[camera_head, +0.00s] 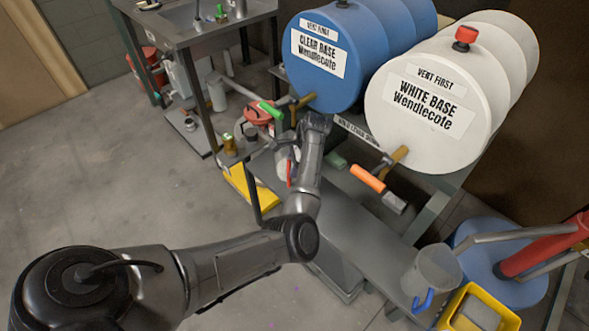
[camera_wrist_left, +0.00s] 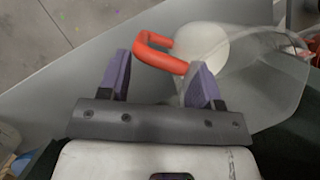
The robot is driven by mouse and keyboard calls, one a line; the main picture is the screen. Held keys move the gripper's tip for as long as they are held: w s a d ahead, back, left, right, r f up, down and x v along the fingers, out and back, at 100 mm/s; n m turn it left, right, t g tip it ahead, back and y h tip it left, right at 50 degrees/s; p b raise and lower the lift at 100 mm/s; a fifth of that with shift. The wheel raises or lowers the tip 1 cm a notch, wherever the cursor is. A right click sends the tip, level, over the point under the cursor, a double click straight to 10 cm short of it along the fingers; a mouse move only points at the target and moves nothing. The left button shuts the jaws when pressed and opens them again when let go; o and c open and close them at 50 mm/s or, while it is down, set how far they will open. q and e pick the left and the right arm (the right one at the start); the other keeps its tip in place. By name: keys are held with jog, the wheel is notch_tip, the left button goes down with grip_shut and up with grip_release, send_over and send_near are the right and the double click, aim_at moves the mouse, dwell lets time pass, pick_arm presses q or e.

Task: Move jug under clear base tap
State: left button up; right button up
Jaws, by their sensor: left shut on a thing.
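The clear jug with a red handle (camera_wrist_left: 265,85) fills the right of the left wrist view, with a whitish round area at its bottom. My left gripper (camera_wrist_left: 158,80) is shut on its red handle, which lies between the purple fingers. In the head view the jug (camera_head: 282,165) is mostly hidden behind my left forearm and wrist. It is below the blue clear base drum (camera_head: 326,60), near its brass tap (camera_head: 303,101) with a green lever. I cannot tell whether it is right under the spout or touching the bench (camera_head: 365,215). My right gripper is not in view.
The floor at left is free.

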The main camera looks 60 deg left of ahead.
pick_arm(q)
jog(key=shift+f, duration=0.4)
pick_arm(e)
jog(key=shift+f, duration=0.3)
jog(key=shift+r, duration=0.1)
pick_arm(q)
jog(key=o, duration=1.4)
jog(key=shift+f, duration=0.15)
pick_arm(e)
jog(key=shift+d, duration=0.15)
